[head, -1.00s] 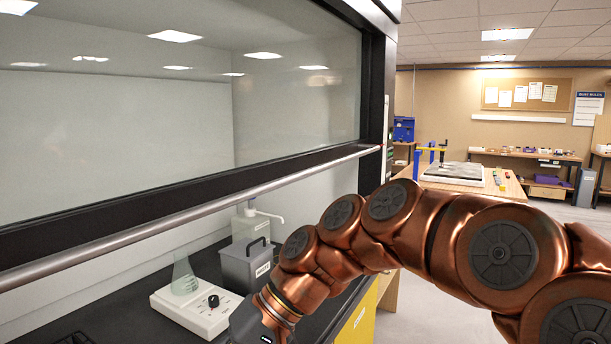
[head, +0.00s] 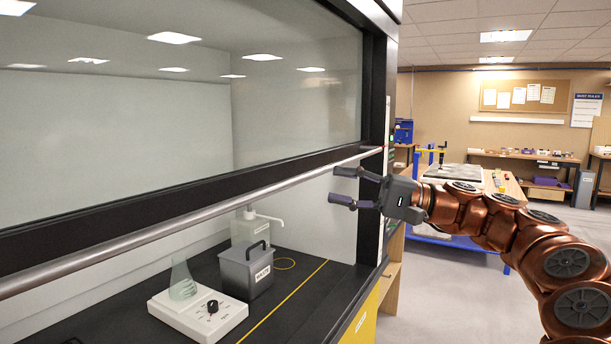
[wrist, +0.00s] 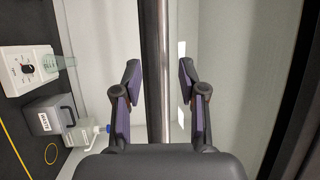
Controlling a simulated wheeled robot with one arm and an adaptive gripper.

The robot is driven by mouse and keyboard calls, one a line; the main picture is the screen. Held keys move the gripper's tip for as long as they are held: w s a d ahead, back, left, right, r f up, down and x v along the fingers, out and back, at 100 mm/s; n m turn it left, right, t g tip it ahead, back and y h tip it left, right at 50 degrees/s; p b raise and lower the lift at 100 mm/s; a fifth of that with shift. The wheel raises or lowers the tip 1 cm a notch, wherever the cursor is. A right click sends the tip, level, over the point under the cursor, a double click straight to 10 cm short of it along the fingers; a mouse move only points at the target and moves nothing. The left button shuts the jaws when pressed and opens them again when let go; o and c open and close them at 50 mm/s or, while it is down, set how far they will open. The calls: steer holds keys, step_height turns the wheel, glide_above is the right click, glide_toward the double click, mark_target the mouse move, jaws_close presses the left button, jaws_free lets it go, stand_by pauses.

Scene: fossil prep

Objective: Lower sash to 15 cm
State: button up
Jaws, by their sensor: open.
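The fume hood sash (head: 200,110) is a large glass pane with a black lower frame, raised above the work surface with an open gap below. A round metal handle bar (head: 150,228) runs along its lower edge. My gripper (head: 338,186) is open, near the right end of the bar, its fingers pointing left in the head view. In the wrist view the bar (wrist: 155,50) passes between my gripper's open fingers (wrist: 160,82) in the picture. No finger is seen closed on it; the remaining depth is hard to judge.
Below the sash, a white stirrer (head: 198,318) with a flask (head: 182,280), a grey waste box (head: 246,270) and a pump bottle stand on the black work surface (head: 300,300). A black post (head: 376,110) borders the opening at right. Open floor lies farther right.

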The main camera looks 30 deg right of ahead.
mark_target(312, 177)
steer(key=x, duration=0.2)
steer(key=p+x, duration=0.1)
steer(key=x, duration=0.2)
steer(key=shift+w+a+r+p, duration=0.1)
steer(key=shift+w+r+p, duration=0.25)
steer(key=shift+w, duration=0.1)
steer(key=shift+w+a+t, duration=0.3)
steer(key=shift+w+a, duration=0.1)
steer(key=shift+a, duration=0.15)
steer(key=shift+c, duration=0.3)
jaws_close()
